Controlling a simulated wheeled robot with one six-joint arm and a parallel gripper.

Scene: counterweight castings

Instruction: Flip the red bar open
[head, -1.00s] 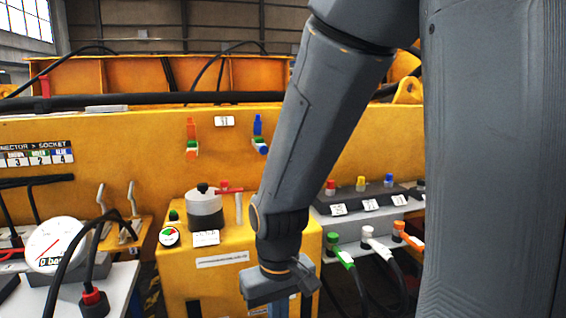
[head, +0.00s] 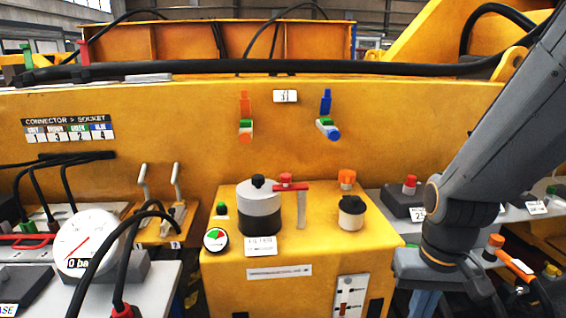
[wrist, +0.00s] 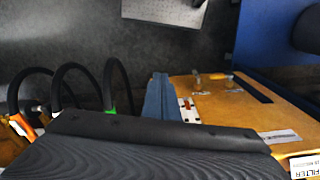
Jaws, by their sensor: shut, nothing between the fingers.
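A red bar (head: 291,187) lies level across the side of the filter housing's top, on the yellow cabinet (head: 225,268). A pale upright post (head: 301,214) stands beneath its right end. The filter housing (head: 259,206) is a grey and black cylinder with a black knob, behind a FILTER label (head: 261,245). My gripper (head: 424,303) points down beside the cabinet's right side, clear of the bar. Its blue fingers (wrist: 158,97) are together and empty in the wrist view. The red bar does not show clearly in the wrist view.
A black-capped canister (head: 351,213) and an orange knob (head: 346,178) stand on the cabinet right of the bar. A gauge (head: 87,242), cables and two levers (head: 176,182) are at the left. Black cables (wrist: 68,88) hang near my fingers.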

